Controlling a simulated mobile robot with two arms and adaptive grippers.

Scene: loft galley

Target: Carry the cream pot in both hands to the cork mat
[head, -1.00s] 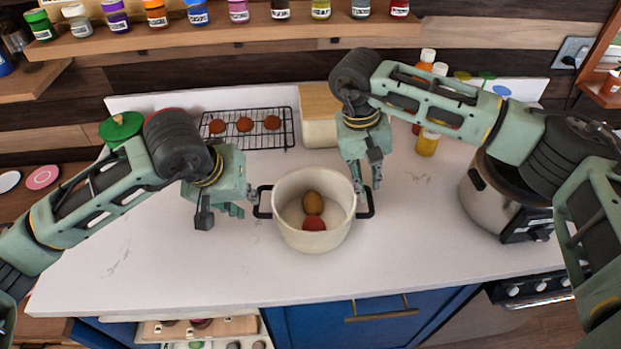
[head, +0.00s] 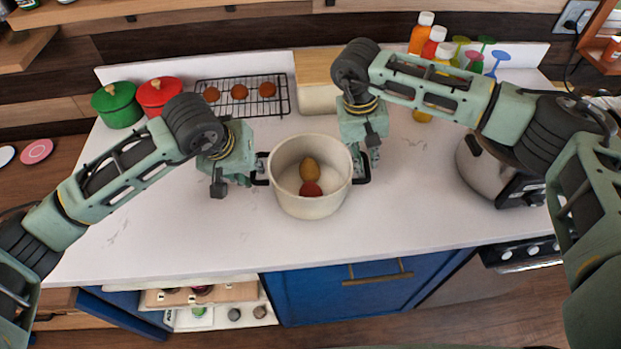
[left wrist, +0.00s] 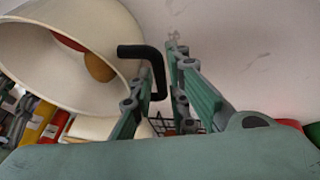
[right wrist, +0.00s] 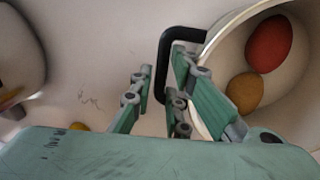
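The cream pot (head: 312,205) stands upright on the white counter, with a brown egg-like item (head: 309,169) and a red one (head: 311,189) inside. It has a black handle on each side. My left gripper (head: 243,182) is at the pot's left handle; in the left wrist view that handle (left wrist: 155,68) lies between its parted fingers (left wrist: 155,85). My right gripper (head: 368,160) is at the right handle; in the right wrist view that handle (right wrist: 163,70) lies between its parted fingers (right wrist: 158,85). I cannot make out a cork mat.
A wire rack (head: 242,107) with round brown items, a green pot (head: 117,105), a red pot (head: 158,94) and a cream box (head: 318,98) stand behind. A large steel cooker (head: 488,172) is at right. Bottles (head: 425,32) stand back right. The counter front is clear.

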